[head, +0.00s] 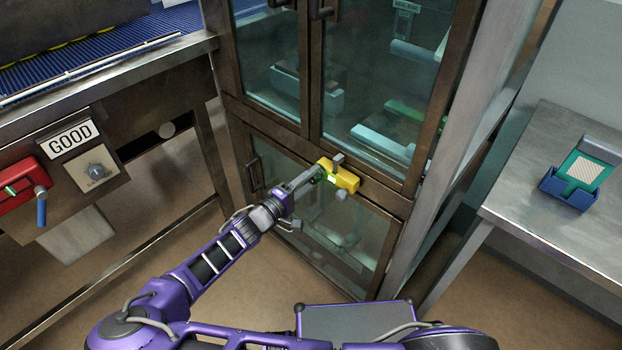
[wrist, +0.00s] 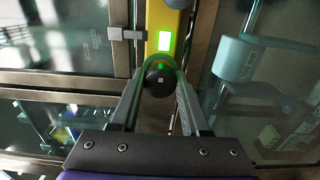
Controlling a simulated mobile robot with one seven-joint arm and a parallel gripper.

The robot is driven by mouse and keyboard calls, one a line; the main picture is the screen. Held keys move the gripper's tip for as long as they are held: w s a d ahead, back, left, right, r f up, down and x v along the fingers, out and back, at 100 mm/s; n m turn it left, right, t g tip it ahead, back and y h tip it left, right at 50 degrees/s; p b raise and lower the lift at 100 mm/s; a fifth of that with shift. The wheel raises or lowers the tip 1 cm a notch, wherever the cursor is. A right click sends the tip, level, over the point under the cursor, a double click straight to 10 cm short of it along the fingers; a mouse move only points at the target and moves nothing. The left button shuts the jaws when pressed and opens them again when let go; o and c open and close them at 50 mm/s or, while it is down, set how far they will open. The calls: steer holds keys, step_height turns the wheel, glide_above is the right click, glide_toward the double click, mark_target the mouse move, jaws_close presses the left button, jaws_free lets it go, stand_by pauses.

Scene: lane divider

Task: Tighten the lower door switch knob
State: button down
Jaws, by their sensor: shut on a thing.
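The yellow door switch (head: 345,178) sits on the dark frame of the glass-fronted cabinet, between the upper and lower doors. It also shows in the wrist view (wrist: 172,18), with a lit green panel on it. My gripper (head: 319,173) reaches to the switch's left end. In the wrist view, my gripper's two fingers (wrist: 160,72) are closed around a round black knob (wrist: 158,80) with a small pale square at its centre. The knob is hidden by the fingers in the head view.
A grey rounded part (head: 341,195) is just below the switch. Dark door handles (head: 254,172) stick out from the cabinet. A workbench with a GOOD sign (head: 70,139) stands left, and a metal table (head: 540,120) with a blue holder (head: 567,189) stands right. Floor between is open.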

steer(key=shift+a+f, duration=0.1)
steer(key=shift+a, duration=0.1)
steer(key=c, duration=0.6)
jaws_free()
steer(key=shift+c, duration=0.2)
steer(key=shift+o, duration=1.3)
steer(key=shift+s, duration=0.1)
steer(key=v, duration=1.7)
steer(key=shift+p, duration=0.45)
steer(key=shift+s, duration=0.15)
